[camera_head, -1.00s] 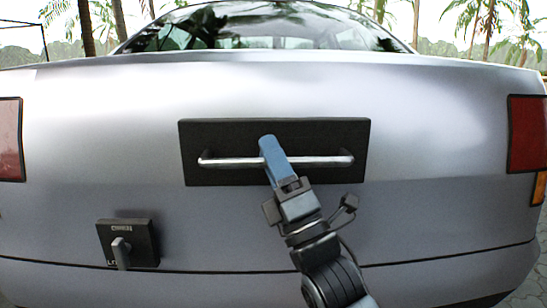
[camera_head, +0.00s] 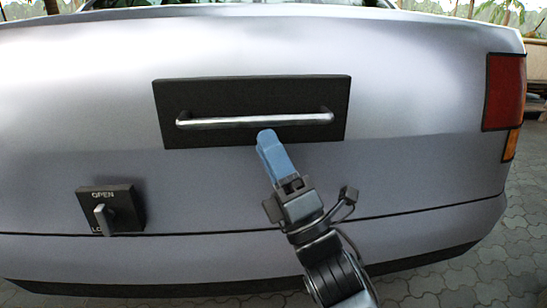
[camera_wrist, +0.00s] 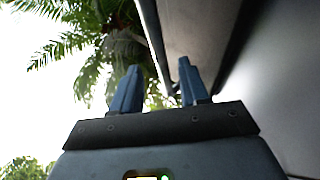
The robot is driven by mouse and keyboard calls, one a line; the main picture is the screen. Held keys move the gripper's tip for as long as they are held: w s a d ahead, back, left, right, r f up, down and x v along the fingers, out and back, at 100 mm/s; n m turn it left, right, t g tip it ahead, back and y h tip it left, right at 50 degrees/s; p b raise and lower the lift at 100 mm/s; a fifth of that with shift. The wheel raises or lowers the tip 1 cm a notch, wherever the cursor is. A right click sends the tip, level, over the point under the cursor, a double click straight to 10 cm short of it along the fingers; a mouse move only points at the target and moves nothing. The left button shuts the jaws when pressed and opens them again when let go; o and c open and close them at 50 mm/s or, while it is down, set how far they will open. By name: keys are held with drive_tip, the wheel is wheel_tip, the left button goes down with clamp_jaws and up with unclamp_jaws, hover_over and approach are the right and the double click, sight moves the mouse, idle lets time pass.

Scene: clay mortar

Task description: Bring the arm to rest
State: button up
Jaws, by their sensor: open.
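My gripper (camera_head: 267,137) is in front of the back of a silver car (camera_head: 420,110), just below a chrome bar handle (camera_head: 255,121) on a black plate (camera_head: 250,86). In the wrist view its two blue fingers (camera_wrist: 158,78) stand apart with nothing between them. The handle does not lie between the fingers.
A black box with a grey lever (camera_head: 103,215), marked OPEN at its top, sits at the lower left of the car. A red tail light (camera_head: 505,91) is at the right. Paved ground (camera_head: 490,265) lies free at the lower right. Palm fronds (camera_wrist: 85,45) show in the wrist view.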

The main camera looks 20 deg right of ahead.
drive_tip(key=shift+s+d+f+y, duration=0.1)
drive_tip(key=shift+s+f+y, duration=0.2)
drive_tip(key=shift+s+f, duration=0.2)
drive_tip(key=s+f+m+g+h, duration=0.2)
drive_tip(key=s+f+m+h, duration=0.3)
drive_tip(key=s+f+m, duration=0.45)
drive_tip(key=s+f+m+g+h, duration=0.3)
drive_tip(key=s+f+m+h, duration=0.3)
drive_tip(key=s+m, duration=0.55)
drive_tip(key=s+d+f+m+g+y, duration=0.1)
drive_tip(key=s+d+f+m+g, duration=0.15)
drive_tip(key=s, duration=0.75)
drive_tip(key=s+d+f+m+g+y, duration=0.1)
drive_tip(key=s+d+m+g, duration=0.25)
drive_tip(key=s, duration=0.55)
wheel_tip(320, 180, up, 34)
drive_tip(key=p, duration=3.4)
drive_tip(key=shift+d, duration=0.4)
drive_tip(key=shift+f, duration=0.15)
